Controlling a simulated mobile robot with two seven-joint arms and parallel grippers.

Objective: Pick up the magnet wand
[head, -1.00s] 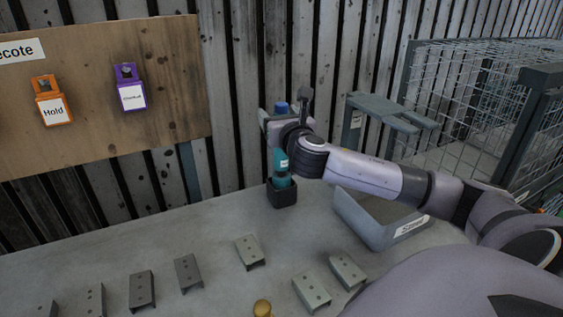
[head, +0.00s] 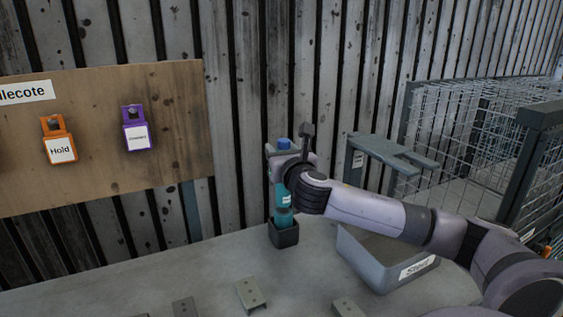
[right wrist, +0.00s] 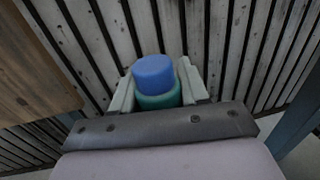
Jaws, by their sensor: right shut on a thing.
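The magnet wand (head: 283,214) is a teal upright cylinder with a white label and a blue top. Its lower end stands in a small black holder (head: 285,235) on the table, by the wall. My right gripper (head: 279,160) is shut on the wand's upper part, just below the blue top. In the right wrist view the blue top (right wrist: 153,72) shows between the two pale fingers of my right gripper (right wrist: 155,92). The fingers and wrist hide part of the wand's middle in the head view. My left gripper is not in view.
A grey labelled tray (head: 390,265) stands right of the holder. Metal brackets (head: 251,294) lie along the front of the table (head: 140,285). A board (head: 100,180) with an orange and a purple tag hangs at left. A wire cage (head: 460,135) stands at right.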

